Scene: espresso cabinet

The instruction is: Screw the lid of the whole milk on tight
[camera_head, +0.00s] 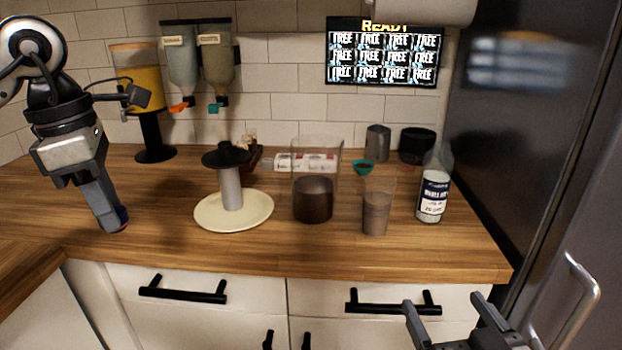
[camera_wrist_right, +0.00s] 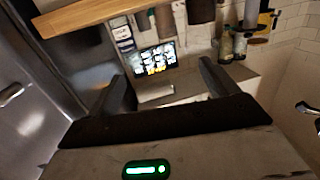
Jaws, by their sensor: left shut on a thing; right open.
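The whole milk bottle (camera_head: 434,196) stands upright at the right end of the wooden counter, with a dark blue and white label. Its neck is pale and blurred, and I cannot tell whether a lid sits on it. My left gripper (camera_head: 117,226) points down at the counter's left front, far from the bottle. My right gripper (camera_head: 445,312) is open and empty, low in front of the drawers. Its spread fingers also show in the right wrist view (camera_wrist_right: 165,88).
Between my left gripper and the bottle stand a cream plate (camera_head: 262,208) with a dark-topped post, a clear container with dark contents (camera_head: 313,200) and a clear cup (camera_head: 377,208). A dark fridge (camera_head: 540,130) borders the right. The counter's front strip is clear.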

